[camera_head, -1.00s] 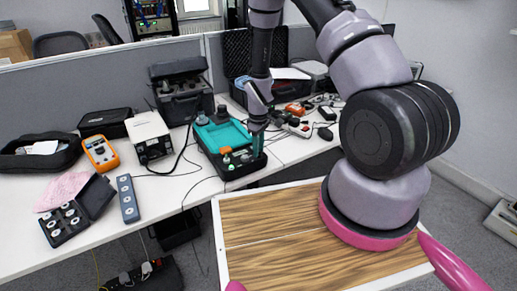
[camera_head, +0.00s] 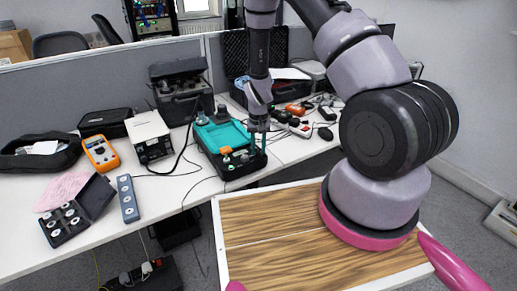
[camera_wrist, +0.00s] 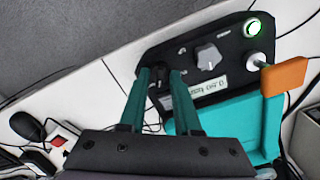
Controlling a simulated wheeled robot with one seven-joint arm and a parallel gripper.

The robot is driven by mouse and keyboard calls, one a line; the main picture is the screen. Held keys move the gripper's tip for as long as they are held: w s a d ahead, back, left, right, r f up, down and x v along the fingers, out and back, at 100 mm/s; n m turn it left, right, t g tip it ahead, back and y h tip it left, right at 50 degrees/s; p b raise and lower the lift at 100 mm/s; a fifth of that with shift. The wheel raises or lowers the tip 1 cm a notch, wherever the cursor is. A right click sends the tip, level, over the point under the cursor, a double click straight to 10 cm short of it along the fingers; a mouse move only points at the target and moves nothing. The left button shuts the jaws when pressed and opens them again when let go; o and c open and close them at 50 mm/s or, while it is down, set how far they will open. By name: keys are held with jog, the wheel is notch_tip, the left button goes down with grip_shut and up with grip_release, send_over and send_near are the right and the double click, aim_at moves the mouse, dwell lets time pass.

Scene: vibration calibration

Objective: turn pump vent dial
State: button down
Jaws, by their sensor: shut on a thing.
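The pump (camera_head: 228,133) is a black case with a teal top, standing on the white bench. In the wrist view its black control panel (camera_wrist: 228,75) carries a small black dial (camera_wrist: 160,78), a larger grey knob (camera_wrist: 208,55), and a green-lit button (camera_wrist: 253,27). My gripper (camera_wrist: 161,72), with teal fingers, points at the panel and is shut on the black dial, one finger on each side. The fingers partly hide the dial and its marks. In the head view my gripper (camera_head: 258,150) is at the pump's right end, where the dial cannot be made out.
A white boxed instrument (camera_head: 148,135) and an orange multimeter (camera_head: 100,152) stand left of the pump. Power strips and cables (camera_head: 292,126) lie to its right. A grey partition (camera_head: 60,93) runs behind.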

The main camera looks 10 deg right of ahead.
jog(key=shift+m, duration=1.5)
jog(key=c, duration=0.6)
grip_release()
jog(key=shift+r, duration=0.1)
notch_tip(320, 180, up, 11)
